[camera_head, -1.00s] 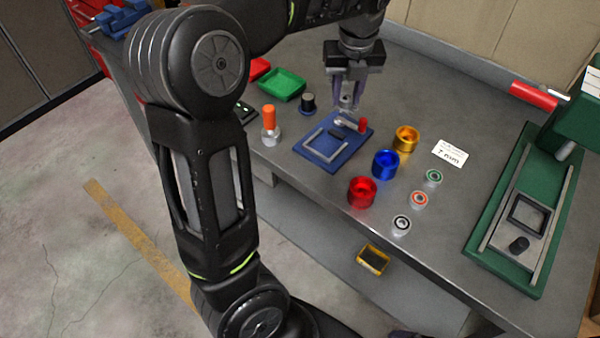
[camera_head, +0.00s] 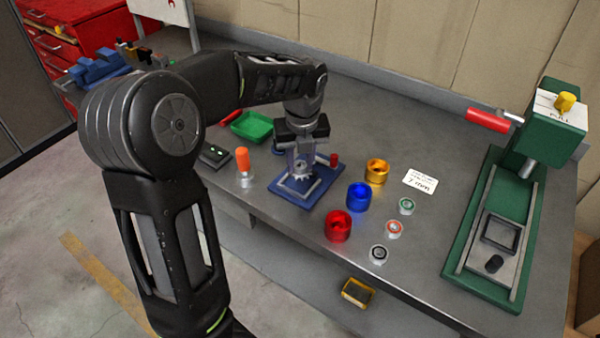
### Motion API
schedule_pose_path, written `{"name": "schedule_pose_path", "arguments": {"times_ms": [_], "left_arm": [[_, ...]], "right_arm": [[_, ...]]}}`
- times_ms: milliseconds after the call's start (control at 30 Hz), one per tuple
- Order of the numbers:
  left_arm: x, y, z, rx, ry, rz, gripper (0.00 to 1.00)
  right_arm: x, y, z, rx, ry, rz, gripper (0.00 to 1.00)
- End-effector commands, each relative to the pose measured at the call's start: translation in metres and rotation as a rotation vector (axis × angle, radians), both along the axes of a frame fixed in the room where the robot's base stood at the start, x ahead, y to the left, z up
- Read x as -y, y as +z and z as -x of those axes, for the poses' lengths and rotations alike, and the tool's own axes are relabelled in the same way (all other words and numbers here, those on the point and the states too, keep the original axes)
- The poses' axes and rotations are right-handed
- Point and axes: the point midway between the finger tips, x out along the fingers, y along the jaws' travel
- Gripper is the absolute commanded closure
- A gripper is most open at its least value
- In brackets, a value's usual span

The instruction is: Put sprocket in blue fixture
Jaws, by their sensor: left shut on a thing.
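My left gripper (camera_head: 301,164) points down over the blue fixture plate (camera_head: 317,198) and is shut on the sprocket (camera_head: 300,173), a small grey toothed wheel. The sprocket is low over the plate, and I cannot tell whether it touches it. The fixture plate lies flat near the bench's left front edge, with grey rails on it and a red knob (camera_head: 334,160) at its back right. The gripper hides the back middle of the plate. My right gripper is not in view.
Gold (camera_head: 377,171), blue (camera_head: 358,196) and red (camera_head: 338,226) cups stand right of the plate, with small ringed parts beside them. An orange-topped part (camera_head: 243,163) stands at left, near a green tray (camera_head: 252,126). A green press (camera_head: 529,155) is at right.

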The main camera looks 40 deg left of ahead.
Motion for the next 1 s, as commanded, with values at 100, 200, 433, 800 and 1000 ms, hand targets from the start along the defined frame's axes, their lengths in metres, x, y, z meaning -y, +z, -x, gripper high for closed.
{"name": "schedule_pose_path", "arguments": {"times_ms": [100,200,433,800,1000], "left_arm": [[0.000,-0.004,0.000,0.002,0.001,0.001,1.00],[0.000,-0.003,0.000,0.003,0.001,0.000,1.00],[0.000,-0.013,0.001,-0.002,0.000,0.001,1.00],[0.000,-0.041,0.000,0.002,0.001,0.001,1.00],[0.000,-0.044,0.000,0.002,0.001,0.001,1.00]], "right_arm": [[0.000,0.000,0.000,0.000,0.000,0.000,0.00],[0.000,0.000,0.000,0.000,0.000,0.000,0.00],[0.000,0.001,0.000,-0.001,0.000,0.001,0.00],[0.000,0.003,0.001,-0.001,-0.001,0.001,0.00],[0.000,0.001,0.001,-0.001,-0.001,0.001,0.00]]}}
